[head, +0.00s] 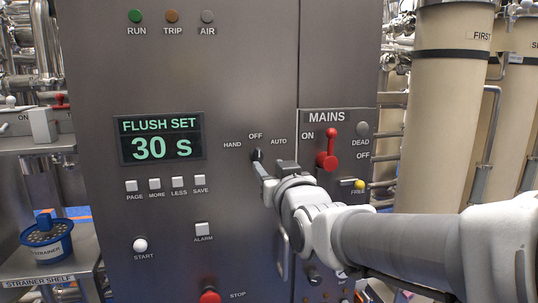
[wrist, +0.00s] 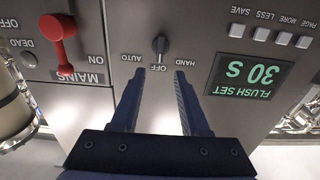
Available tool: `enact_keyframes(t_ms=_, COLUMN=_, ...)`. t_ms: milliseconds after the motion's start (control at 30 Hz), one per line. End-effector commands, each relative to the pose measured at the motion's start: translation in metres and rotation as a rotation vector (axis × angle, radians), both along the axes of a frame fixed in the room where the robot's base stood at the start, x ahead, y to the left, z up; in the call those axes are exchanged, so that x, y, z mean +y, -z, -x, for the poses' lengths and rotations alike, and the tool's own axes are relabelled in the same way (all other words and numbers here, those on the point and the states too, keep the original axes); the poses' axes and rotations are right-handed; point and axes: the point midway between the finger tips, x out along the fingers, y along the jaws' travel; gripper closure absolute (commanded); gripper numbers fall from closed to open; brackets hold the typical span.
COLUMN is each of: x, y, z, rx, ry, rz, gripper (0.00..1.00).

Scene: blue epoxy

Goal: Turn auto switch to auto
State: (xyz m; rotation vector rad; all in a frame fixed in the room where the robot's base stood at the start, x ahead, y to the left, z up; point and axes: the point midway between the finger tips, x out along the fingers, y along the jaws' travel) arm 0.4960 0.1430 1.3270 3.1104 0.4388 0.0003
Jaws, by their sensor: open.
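The auto switch is a small black rotary knob (head: 257,155) on the grey panel, labelled HAND, OFF and AUTO. In the wrist view, which is upside down, the knob (wrist: 160,45) has its pointer mark toward OFF. My gripper (head: 266,172) is in front of the panel, just below the knob in the head view. In the wrist view the two dark fingers of my gripper (wrist: 157,80) are spread apart and empty. The knob lies beyond the tips, roughly in line with the gap. The fingers do not appear to touch it.
A red MAINS lever (head: 328,150) stands upright to the right of the knob. The FLUSH SET display (head: 161,138) reads 30 s on the left, with several white buttons below. A vertical handle (head: 283,252) is below my gripper.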

Motion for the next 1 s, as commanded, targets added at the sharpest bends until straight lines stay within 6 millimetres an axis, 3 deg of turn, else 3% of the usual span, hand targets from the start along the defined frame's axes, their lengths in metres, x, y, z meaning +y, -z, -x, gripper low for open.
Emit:
enact_keyframes(t_ms=500, x=0.021, y=-0.001, z=-0.071, rx=0.001, ry=0.000, rz=0.000, gripper=0.55)
enact_keyframes(t_ms=700, x=0.024, y=0.000, z=-0.082, rx=0.000, ry=0.000, rz=0.000, gripper=0.55)
enact_keyframes(t_ms=1000, x=0.024, y=0.000, z=-0.084, rx=0.000, ry=0.000, rz=0.000, gripper=0.55)
